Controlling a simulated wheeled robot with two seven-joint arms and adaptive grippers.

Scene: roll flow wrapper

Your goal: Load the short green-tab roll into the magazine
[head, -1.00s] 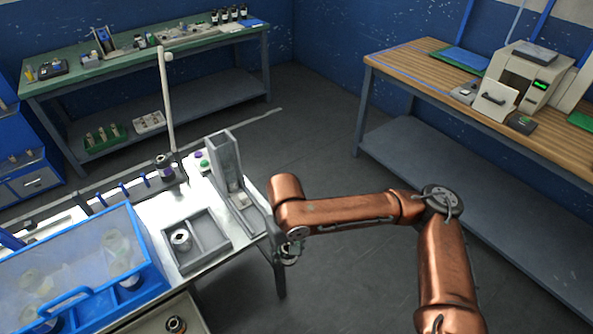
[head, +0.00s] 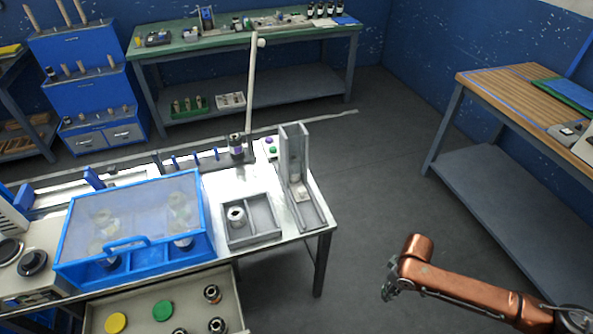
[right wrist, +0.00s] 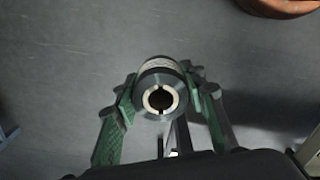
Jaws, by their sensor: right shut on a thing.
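My right gripper (head: 389,288) is to the right of the machine table, over the floor. In the right wrist view its fingers (right wrist: 163,108) are shut on a roll (right wrist: 161,88) with a dark end ring and a pale slotted core, facing the camera. No green tab can be made out on it. The magazine seems to be the tall grey upright channel (head: 294,155) at the table's right end, with a pale item low inside. My gripper is apart from it, to its right and nearer. My left gripper is not in view.
A grey divided tray (head: 264,216) holds a pale roll (head: 236,215) in its left compartment. A blue clear-topped guard (head: 135,215) stands left. An open drawer (head: 195,285) below holds dark rolls, a green disc (head: 163,310) and a yellow disc (head: 116,323). Floor right of the table is clear.

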